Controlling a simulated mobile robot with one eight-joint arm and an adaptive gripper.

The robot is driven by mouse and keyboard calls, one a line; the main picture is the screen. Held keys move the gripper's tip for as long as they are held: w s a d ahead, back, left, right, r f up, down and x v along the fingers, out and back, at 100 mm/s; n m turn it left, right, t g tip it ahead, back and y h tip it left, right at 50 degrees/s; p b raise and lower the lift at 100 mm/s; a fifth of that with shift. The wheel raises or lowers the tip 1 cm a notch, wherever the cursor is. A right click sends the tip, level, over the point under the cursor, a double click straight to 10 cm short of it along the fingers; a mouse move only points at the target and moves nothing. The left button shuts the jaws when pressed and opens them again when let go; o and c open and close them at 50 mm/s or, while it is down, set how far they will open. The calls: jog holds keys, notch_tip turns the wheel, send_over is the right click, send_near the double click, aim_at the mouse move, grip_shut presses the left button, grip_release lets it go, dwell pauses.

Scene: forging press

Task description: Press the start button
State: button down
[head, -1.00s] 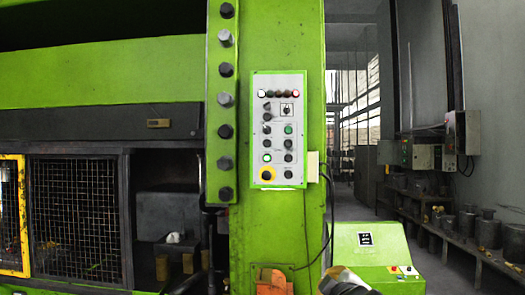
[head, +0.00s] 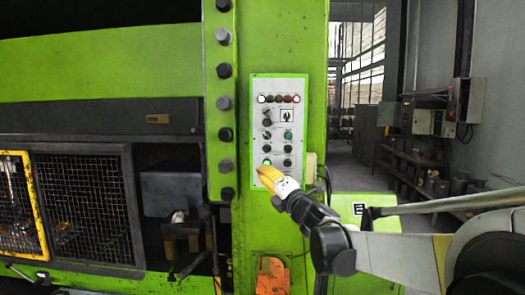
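A grey control panel (head: 278,105) is fixed upright on the green press column, with rows of lamps, knobs and push buttons. One green button (head: 288,134) is at mid-height on the right. Another bright green button (head: 267,161) is lower on the left. I cannot read which one is labelled start. My gripper (head: 264,174) reaches in from the right, its yellow tip in front of the panel's lower left part, just below the lower green button. It covers the yellow-ringed button area there. Whether it touches the panel, and whether the fingers are open or shut, I cannot tell.
A green column (head: 245,235) with a row of dark bolts carries the panel. A mesh guard (head: 85,205) is at the left. A green console (head: 350,205) stands low behind my arm. An aisle with a bench of pots (head: 440,180) lies at the right.

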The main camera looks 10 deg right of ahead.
aim_at(267, 163)
jog(key=shift+w+a+r+n+y, duration=0.15)
jog(key=shift+a+n+y, duration=0.15)
jog(key=shift+n, duration=0.2)
jog(key=w+d, duration=0.1)
jog(key=w, duration=0.7)
jog(key=shift+w+d+p, duration=0.3)
jog(key=shift+d+p, duration=0.05)
jog(key=shift+w, duration=0.15)
dwell(1.1)
jog(key=shift+w+d, duration=0.1)
jog(key=shift+w, duration=0.2)
jog(key=shift+w+d, duration=0.1)
jog(key=shift+w, duration=0.3)
dwell(0.6)
jog(key=shift+s, duration=0.15)
dwell(0.3)
jog(key=shift+s+b, duration=0.45)
jog(key=shift+s, duration=0.2)
